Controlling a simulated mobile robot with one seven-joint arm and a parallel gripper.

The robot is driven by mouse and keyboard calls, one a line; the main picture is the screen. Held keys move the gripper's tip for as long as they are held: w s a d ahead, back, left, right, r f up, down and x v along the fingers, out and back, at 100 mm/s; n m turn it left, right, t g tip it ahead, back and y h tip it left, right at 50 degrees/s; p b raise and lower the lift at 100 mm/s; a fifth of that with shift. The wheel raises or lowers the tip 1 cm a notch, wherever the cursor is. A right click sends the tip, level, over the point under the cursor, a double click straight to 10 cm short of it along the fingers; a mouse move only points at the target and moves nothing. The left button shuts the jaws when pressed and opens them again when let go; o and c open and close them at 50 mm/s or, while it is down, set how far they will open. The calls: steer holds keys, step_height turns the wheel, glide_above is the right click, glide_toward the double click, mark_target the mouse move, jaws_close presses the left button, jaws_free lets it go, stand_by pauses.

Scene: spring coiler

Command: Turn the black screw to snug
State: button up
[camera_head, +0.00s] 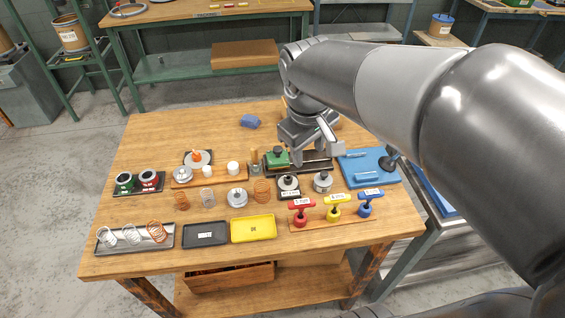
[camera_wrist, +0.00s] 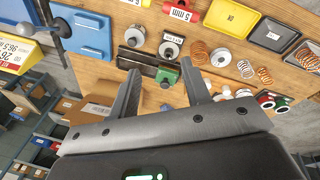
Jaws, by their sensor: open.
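A green block (camera_head: 272,160) with a dark knob-like screw (camera_head: 279,150) on top sits on a long black rail (camera_head: 318,168) near the table's middle. In the wrist view, the green block (camera_wrist: 168,70) and its dark screw (camera_wrist: 164,80) show between the fingers. My gripper (camera_head: 312,153) is open and empty, above the rail and just right of the green block in the head view. In the wrist view its fingertips (camera_wrist: 160,68) are wide apart on either side of the block. Whether either finger touches the screw I cannot tell.
A blue plate (camera_head: 370,178) lies to the right. In front stand round metal pieces (camera_head: 323,182), orange springs (camera_head: 262,190), a yellow tray (camera_head: 253,228), a black tray (camera_head: 205,234) and red, yellow and blue T-handles (camera_head: 333,212). A blue object (camera_head: 250,121) lies behind. The table's left rear is clear.

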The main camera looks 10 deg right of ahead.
steer(key=w+a+f+n+g+h, duration=0.25)
steer(key=w+f+n, duration=0.2)
steer(key=w, duration=0.35)
steer(key=n+g, duration=0.1)
steer(key=n, duration=0.2)
glide_toward(285, 177)
steer(key=shift+h, duration=0.25)
steer(key=x, duration=0.9)
jaws_close()
